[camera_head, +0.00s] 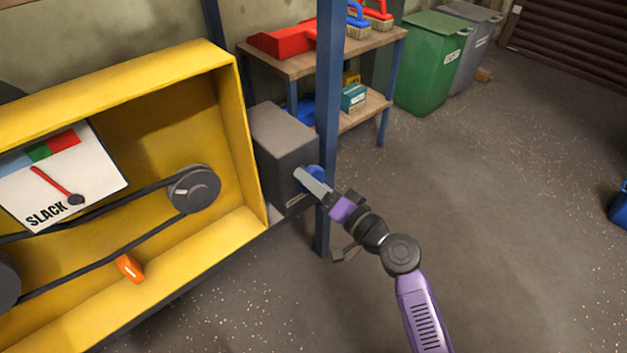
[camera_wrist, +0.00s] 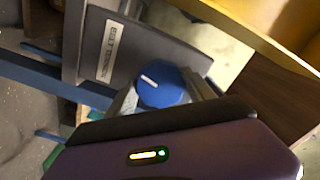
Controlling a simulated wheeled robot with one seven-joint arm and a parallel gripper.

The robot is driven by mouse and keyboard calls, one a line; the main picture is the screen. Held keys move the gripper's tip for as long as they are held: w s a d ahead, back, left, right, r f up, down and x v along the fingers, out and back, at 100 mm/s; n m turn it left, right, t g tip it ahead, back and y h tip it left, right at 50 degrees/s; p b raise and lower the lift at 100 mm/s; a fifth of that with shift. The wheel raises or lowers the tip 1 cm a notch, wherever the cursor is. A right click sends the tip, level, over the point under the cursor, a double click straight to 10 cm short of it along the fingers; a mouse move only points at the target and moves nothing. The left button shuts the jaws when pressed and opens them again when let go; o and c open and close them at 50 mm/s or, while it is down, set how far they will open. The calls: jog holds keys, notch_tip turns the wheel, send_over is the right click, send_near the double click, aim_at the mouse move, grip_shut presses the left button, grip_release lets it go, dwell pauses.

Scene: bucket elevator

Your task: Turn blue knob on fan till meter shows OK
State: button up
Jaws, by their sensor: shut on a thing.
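The blue knob (camera_head: 316,173) sits on the right face of a grey box (camera_head: 284,143) beside the yellow housing. My gripper (camera_head: 311,182) is shut on the knob, with a finger on either side of it. In the wrist view the knob (camera_wrist: 163,87) shows a white pointer line, and the gripper's fingers (camera_wrist: 165,92) flank it. The meter (camera_head: 65,175) is a white tilted card with light blue, green and red bands. Its red needle (camera_head: 55,184) points up and left to the light blue side, and the card reads SLACK.
The yellow housing (camera_head: 225,120) holds a black belt on a pulley (camera_head: 194,189) and an orange piece (camera_head: 130,267). A blue post (camera_head: 329,100) stands right behind the knob. A shelf (camera_head: 290,65), a green bin (camera_head: 432,62) and a grey bin stand behind.

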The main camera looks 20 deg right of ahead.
jog(key=shift+m, duration=0.3)
jog(key=o, duration=1.4)
jog(key=shift+c, duration=0.2)
jog(key=shift+s, duration=0.15)
jog(key=p+v, duration=0.1)
jog(key=v, duration=0.6)
jog(key=shift+s+d, duration=0.15)
jog(key=shift+s, duration=0.1)
dwell(0.5)
